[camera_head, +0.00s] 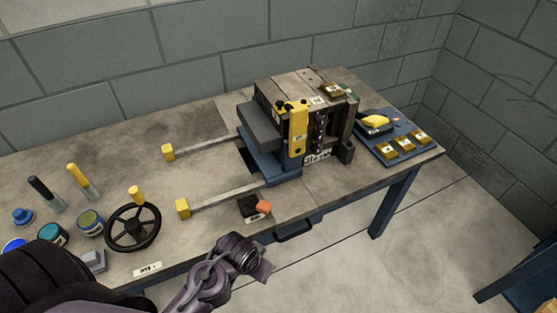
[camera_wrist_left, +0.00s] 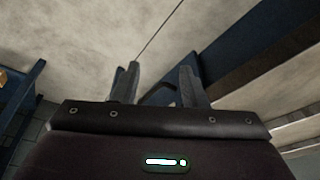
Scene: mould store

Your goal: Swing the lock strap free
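The mould block (camera_head: 268,98) stands on a blue base at the back of the bench. A yellow strap (camera_head: 298,130), which looks like the lock strap, is upright across the mould's near face, with black knobs at its top. My left gripper (camera_head: 262,266) is in front of the bench's front edge, well apart from the strap and lower in the picture. In the left wrist view its two fingers (camera_wrist_left: 157,78) stand apart with nothing held between them. The strap is not seen in that view. My right gripper is not in view.
Two rails with yellow end blocks (camera_head: 183,208) reach left from the mould. A black handwheel (camera_head: 133,228), jars and yellow- and black-handled tools stand at left. A black block with an orange knob (camera_head: 264,207) is near the front edge. A blue panel (camera_head: 397,138) with brass blocks lies right.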

